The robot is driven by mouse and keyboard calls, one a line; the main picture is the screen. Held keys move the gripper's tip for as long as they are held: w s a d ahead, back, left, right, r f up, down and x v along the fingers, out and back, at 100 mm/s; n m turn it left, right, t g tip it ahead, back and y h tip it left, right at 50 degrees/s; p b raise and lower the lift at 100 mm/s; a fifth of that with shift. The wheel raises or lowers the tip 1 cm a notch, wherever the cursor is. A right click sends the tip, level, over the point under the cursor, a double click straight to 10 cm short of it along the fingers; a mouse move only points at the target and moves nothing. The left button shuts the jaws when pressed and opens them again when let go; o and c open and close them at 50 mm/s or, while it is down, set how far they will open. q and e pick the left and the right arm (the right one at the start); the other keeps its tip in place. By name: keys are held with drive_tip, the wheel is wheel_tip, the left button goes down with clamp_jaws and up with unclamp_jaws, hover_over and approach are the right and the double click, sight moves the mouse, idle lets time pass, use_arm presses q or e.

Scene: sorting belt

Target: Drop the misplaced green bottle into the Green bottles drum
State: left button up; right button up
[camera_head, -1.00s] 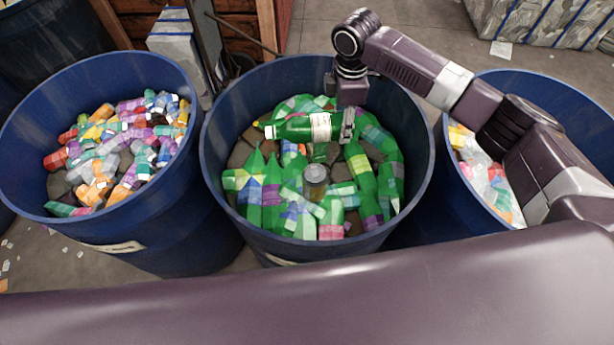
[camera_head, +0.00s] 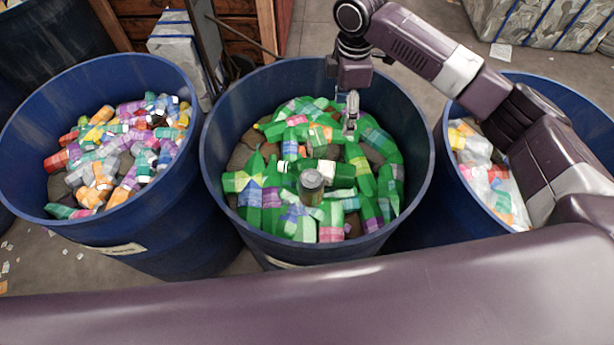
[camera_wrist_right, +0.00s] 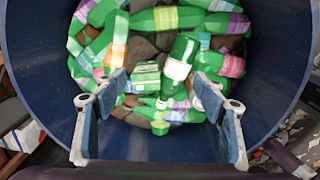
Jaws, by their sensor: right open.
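The green bottle (camera_head: 344,175) with a white label lies on the heap inside the middle drum (camera_head: 216,160), beside a grey can. In the right wrist view what appears to be the same bottle (camera_wrist_right: 185,47) lies beyond the fingertips, apart from them. The middle drum is blue and holds mostly green bottles; its blue wall also shows in the right wrist view (camera_wrist_right: 275,75). My right gripper (camera_head: 350,112) is open and empty above the back part of this drum. Its spread fingers show in the right wrist view (camera_wrist_right: 160,92). My left gripper is out of view.
A blue drum of mixed coloured bottles (camera_head: 22,125) stands at the left. Another blue drum (camera_head: 575,95) with pale bottles stands at the right, partly covered by my right arm. The grey can (camera_head: 311,186) lies on the green heap. Wrapped bales (camera_head: 560,22) stand behind.

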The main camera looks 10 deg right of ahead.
wheel_tip(320, 180, up, 6)
drive_tip(key=shift+r, duration=0.25)
idle(0.4)
